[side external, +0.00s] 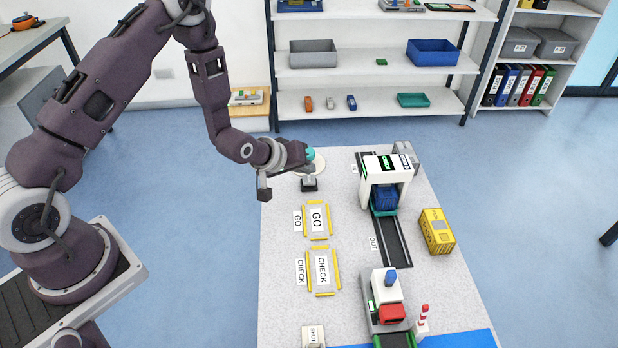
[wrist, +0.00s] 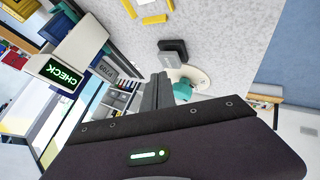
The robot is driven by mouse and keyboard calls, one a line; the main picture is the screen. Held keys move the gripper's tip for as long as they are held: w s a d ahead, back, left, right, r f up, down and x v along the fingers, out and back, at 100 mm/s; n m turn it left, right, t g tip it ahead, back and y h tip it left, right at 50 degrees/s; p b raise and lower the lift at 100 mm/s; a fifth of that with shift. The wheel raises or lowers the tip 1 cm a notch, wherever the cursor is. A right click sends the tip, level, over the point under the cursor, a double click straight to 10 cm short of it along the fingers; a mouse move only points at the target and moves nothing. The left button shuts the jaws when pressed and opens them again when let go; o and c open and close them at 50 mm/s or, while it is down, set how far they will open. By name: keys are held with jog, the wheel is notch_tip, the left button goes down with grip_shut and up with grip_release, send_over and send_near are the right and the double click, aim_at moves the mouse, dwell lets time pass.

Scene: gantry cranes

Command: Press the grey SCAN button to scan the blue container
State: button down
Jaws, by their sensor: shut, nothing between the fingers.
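The blue container (side external: 386,197) stands inside the white scanner arch (side external: 369,184) on the dark track. It shows only partly at the upper left of the wrist view, beside the arch (wrist: 88,40). A small dark grey block (side external: 310,186), likely the button, sits at the mat's far left; no label on it is readable. It also shows in the wrist view (wrist: 174,47), just beyond the fingertips. My gripper (side external: 308,172) is shut and empty, close over this block. Its fingers show in the wrist view (wrist: 158,78). Whether they touch the block cannot be told.
A teal knob (side external: 311,154) on a pale disc stands close beside my gripper. GO (side external: 317,217) and CHECK (side external: 322,268) plates lie nearer. A yellow container (side external: 437,231) stands right of the track, and a truck (side external: 387,303) is in front. The arch's sign reads CHECK in green.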

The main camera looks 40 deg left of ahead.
aim_at(306, 180)
jog(key=shift+r, duration=2.55)
jog(key=s+r+m+g, duration=0.1)
jog(key=s+r+m, duration=0.2)
jog(key=s+r, duration=0.5)
jog(key=s+r+m+g, duration=0.15)
jog(key=s+r, duration=0.35)
jog(key=r, duration=0.6)
jog(key=s+r+m, duration=0.2)
jog(key=s, duration=0.8)
jog(key=s+r+m+g, duration=0.1)
jog(key=s+r+m, duration=0.1)
jog(key=s, duration=0.8)
jog(key=shift+d+r, duration=0.25)
jog(key=shift+d, duration=0.15)
